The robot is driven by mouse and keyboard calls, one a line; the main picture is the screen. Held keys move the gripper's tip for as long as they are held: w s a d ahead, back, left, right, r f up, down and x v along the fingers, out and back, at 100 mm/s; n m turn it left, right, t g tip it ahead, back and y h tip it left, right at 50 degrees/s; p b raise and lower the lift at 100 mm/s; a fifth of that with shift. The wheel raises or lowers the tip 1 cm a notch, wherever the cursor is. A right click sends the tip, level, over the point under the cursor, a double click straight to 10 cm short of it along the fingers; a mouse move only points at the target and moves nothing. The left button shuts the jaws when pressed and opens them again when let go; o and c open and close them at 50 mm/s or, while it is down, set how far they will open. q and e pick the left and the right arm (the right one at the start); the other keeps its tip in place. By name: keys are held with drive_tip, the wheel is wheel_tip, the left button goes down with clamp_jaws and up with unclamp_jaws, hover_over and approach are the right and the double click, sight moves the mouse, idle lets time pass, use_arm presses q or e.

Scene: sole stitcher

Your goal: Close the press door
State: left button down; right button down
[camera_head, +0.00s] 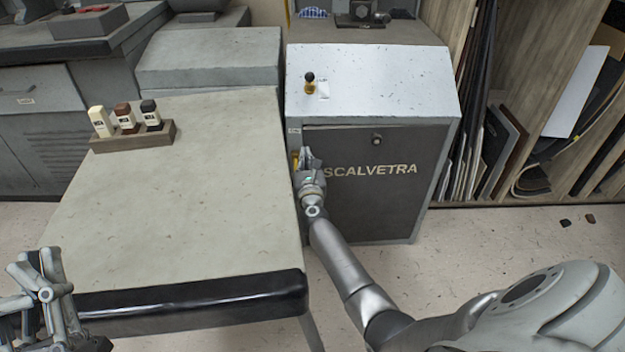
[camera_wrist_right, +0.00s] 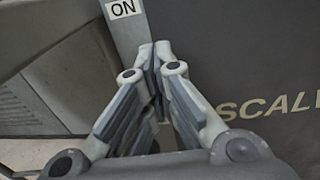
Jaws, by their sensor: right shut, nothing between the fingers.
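The press door (camera_head: 385,195) is the dark front panel of the grey cabinet, lettered "SCALVETRA", with a small round knob or lock near its top. It looks flush with the cabinet front. It also shows in the right wrist view (camera_wrist_right: 235,55). My right gripper (camera_head: 305,156) is at the door's left edge, fingers together and empty. In the right wrist view its fingertips (camera_wrist_right: 155,48) are just below an "ON" label (camera_wrist_right: 122,9); I cannot tell whether they touch the door. My left gripper (camera_head: 40,295) is at the lower left, away from the press; its fingertips are unclear.
A worktable (camera_head: 190,200) stands close along the press's left side. On it, a wooden holder (camera_head: 133,136) carries three small bottles. Racks of sheets (camera_head: 520,140) are at the right. Floor before the press is partly clear.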

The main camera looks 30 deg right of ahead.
drive_tip(key=shift+w+d, duration=0.1)
drive_tip(key=shift+w, duration=0.2)
drive_tip(key=shift+s, duration=0.1)
drive_tip(key=v, duration=1.1)
drive_tip(key=shift+s+a, duration=0.3)
